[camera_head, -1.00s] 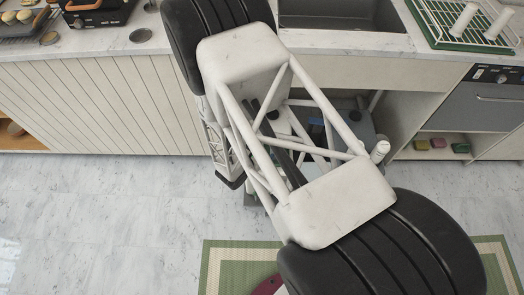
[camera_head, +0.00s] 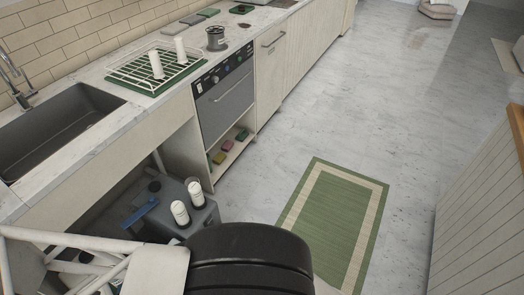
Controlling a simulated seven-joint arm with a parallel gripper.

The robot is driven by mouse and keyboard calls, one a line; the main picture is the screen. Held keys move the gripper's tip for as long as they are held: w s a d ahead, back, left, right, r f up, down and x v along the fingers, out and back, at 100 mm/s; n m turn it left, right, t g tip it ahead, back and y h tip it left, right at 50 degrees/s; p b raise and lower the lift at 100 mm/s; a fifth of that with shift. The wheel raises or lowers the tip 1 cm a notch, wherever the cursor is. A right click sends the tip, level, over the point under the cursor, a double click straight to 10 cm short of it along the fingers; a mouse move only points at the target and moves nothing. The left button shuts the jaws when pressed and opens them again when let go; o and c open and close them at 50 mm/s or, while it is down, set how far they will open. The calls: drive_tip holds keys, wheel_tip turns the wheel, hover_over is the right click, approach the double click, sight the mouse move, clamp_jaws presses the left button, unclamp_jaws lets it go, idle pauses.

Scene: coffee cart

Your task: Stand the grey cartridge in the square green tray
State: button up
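No cartridge that I can clearly call grey shows. A dark grey canister (camera_head: 215,39) stands upright on the counter behind the oven; I cannot tell whether it is the cartridge. A small green tray or mat (camera_head: 242,9) lies farther along the counter with a dark item on it; I cannot tell whether it is the square tray. A larger green tray (camera_head: 148,87) lies under a white wire rack, where two white cylinders (camera_head: 156,65) (camera_head: 181,50) stand. My gripper is out of view; only large links of my arm show at the bottom.
A sink (camera_head: 62,128) is set in the counter at left. Flat green and grey pieces (camera_head: 208,12) lie near the wall. Coloured blocks (camera_head: 227,146) sit on a shelf below the oven (camera_head: 222,95). Open floor with a green mat (camera_head: 334,220) lies at right.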

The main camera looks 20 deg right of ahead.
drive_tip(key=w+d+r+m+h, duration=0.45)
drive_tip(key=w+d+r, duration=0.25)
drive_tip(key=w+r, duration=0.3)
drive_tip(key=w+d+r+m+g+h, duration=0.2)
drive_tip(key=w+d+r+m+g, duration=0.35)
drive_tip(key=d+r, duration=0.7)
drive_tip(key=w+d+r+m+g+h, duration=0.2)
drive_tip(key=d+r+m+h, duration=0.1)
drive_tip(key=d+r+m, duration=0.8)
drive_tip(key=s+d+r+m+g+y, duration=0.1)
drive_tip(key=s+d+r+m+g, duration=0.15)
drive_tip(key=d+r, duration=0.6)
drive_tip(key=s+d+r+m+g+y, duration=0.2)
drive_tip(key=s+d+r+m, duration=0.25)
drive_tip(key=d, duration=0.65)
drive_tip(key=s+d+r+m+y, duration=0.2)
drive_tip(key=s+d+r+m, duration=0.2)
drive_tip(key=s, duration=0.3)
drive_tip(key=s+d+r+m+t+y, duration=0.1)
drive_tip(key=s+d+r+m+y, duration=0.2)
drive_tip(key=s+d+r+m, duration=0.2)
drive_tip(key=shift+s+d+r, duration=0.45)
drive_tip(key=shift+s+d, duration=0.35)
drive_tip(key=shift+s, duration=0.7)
